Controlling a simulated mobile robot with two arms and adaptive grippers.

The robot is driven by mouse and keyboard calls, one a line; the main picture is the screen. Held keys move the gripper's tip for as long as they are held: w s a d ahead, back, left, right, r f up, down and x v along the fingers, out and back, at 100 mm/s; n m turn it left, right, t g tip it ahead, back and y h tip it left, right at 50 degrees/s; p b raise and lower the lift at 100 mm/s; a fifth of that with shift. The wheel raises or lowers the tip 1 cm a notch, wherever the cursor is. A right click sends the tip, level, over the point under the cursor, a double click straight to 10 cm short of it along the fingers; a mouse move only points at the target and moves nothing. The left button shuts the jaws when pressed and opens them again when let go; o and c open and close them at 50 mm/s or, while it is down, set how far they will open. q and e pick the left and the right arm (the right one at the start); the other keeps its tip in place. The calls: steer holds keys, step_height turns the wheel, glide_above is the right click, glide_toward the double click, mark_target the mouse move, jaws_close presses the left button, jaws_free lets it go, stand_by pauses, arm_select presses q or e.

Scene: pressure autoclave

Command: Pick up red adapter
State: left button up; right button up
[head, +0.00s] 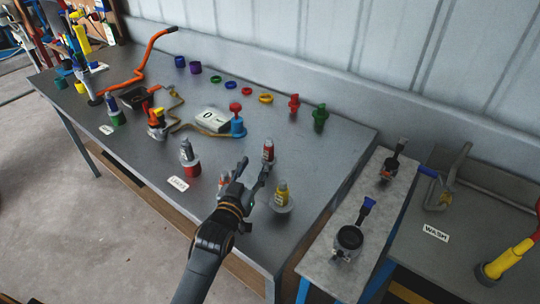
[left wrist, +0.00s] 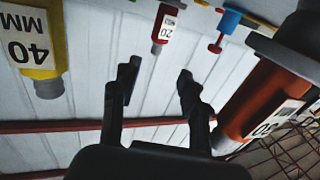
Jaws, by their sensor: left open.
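A red adapter (head: 268,153) with a grey top and a white label stands on the grey table, just beyond my left gripper (head: 253,172). In the left wrist view, a small red adapter (left wrist: 164,30) marked 20 shows upside down, beyond and above the gap between the fingers. Another red piece (head: 223,181) stands left of the gripper, partly hidden by it; a large red body (left wrist: 258,100) fills the right of the wrist view. My left gripper (left wrist: 157,80) is open, with nothing between its fingers. My right gripper is not in view.
A yellow adapter (head: 282,194) stands close right of the gripper; a yellow one marked 40 MM (left wrist: 38,45) shows in the wrist view. A grey-and-red piece (head: 190,163) stands left. A blue valve with a red handle (head: 237,125) is behind. The table's right end is fairly clear.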

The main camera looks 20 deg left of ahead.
mark_target(268, 144)
arm_select(q)
steer(key=w, duration=0.6)
steer(key=shift+d+p, duration=0.1)
steer(key=shift+p, duration=0.2)
steer(key=shift+w+r, duration=0.1)
steer(key=shift+w, duration=0.3)
steer(key=shift+w+d+r+p, duration=0.1)
steer(key=shift+w+d+p, duration=0.05)
steer(key=shift+w+p, duration=0.2)
steer(key=w, duration=0.4)
steer(key=shift+d+f+p, duration=0.15)
steer(key=shift+f+p, duration=0.05)
steer(key=shift+p, duration=0.1)
jaws_close()
steer(key=shift+r, duration=0.1)
